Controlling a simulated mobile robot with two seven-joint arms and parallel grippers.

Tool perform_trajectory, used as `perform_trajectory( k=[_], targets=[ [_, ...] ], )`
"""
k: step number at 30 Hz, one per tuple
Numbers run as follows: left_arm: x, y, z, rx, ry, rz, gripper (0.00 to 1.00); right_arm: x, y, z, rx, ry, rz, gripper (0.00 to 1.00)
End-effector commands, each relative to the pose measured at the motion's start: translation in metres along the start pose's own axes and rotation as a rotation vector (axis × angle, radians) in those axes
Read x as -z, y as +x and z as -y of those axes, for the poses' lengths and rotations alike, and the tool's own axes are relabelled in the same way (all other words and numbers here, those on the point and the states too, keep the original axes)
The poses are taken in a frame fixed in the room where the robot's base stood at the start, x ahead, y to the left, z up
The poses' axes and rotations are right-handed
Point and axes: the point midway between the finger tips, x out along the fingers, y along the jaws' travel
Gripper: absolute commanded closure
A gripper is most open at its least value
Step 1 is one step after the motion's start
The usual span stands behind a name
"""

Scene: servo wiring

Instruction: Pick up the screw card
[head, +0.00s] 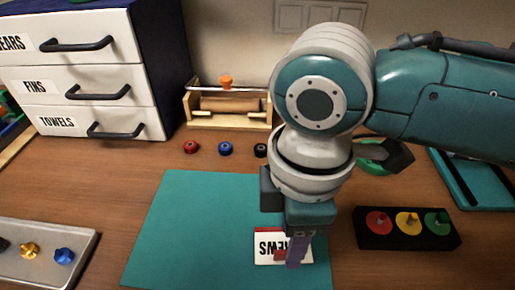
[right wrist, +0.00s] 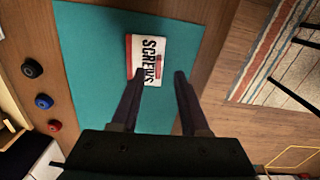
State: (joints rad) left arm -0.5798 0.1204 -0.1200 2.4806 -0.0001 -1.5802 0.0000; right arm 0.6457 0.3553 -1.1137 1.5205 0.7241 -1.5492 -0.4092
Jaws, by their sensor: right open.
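The screw card (head: 267,244) is a small white card with red parts and the black word SCREWS. It lies flat on the teal mat (head: 185,230), and it also shows in the right wrist view (right wrist: 148,60). My right gripper (head: 297,252) hangs over the card in the head view and hides its right part. In the right wrist view the gripper (right wrist: 160,80) is open, with its two fingers apart and nothing between them. The card appears just beyond the fingertips, nearer the left finger. My left gripper is not in view.
Red (head: 191,147), blue (head: 225,149) and black spools stand behind the mat. A black block (head: 405,243) with red, yellow and green knobs is right of it. A grey tray (head: 80,240) is at left. White drawers (head: 85,85) stand at back left. The mat's left part is clear.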

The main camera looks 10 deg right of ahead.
Motion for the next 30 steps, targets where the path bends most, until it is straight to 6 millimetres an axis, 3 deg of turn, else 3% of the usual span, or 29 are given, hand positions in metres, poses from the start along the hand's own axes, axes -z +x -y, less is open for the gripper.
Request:
perform_trajectory(
  k=[6,16,27,30],
  targets=[
    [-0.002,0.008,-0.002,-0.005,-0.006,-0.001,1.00,0.000,0.035,-0.001,0.002,0.000,0.002,0.55],
    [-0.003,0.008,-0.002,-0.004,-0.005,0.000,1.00,0.000,0.041,-0.002,0.000,-0.001,0.001,0.56],
    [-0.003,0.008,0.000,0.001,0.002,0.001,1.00,0.000,0.041,-0.002,0.000,-0.001,0.001,0.98],
    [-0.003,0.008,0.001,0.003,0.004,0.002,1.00,0.000,0.041,-0.002,0.000,-0.001,0.001,1.00]
  ],
)
